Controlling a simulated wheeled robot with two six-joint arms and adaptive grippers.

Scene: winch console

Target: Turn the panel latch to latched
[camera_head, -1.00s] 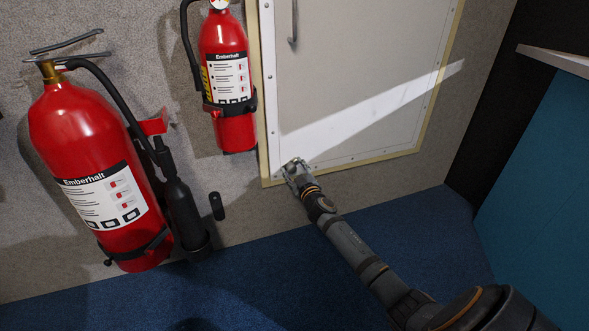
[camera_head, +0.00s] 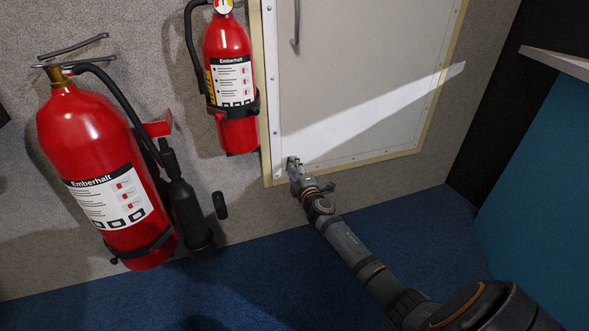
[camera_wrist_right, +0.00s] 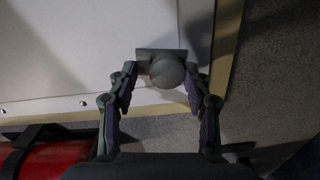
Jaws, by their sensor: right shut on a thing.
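The panel latch (camera_wrist_right: 167,72) is a small grey round knob on a square plate, near a corner of the pale wall panel. My right gripper (camera_wrist_right: 161,80) has a finger on either side of the knob and is shut on it. In the head view my right gripper (camera_head: 294,166) is at the panel's lower left corner and mostly hides the latch. The white panel (camera_head: 370,75) has a cream frame and a vertical grey handle (camera_head: 295,25) near the top. I cannot clearly read the latch's position. My left gripper is not in view.
A large red extinguisher (camera_head: 85,130) and a smaller one (camera_head: 226,50) hang on the wall left of the panel. A small black object (camera_head: 220,205) is on the wall below. Blue floor (camera_head: 250,290) lies below, and a teal surface (camera_head: 545,180) stands right.

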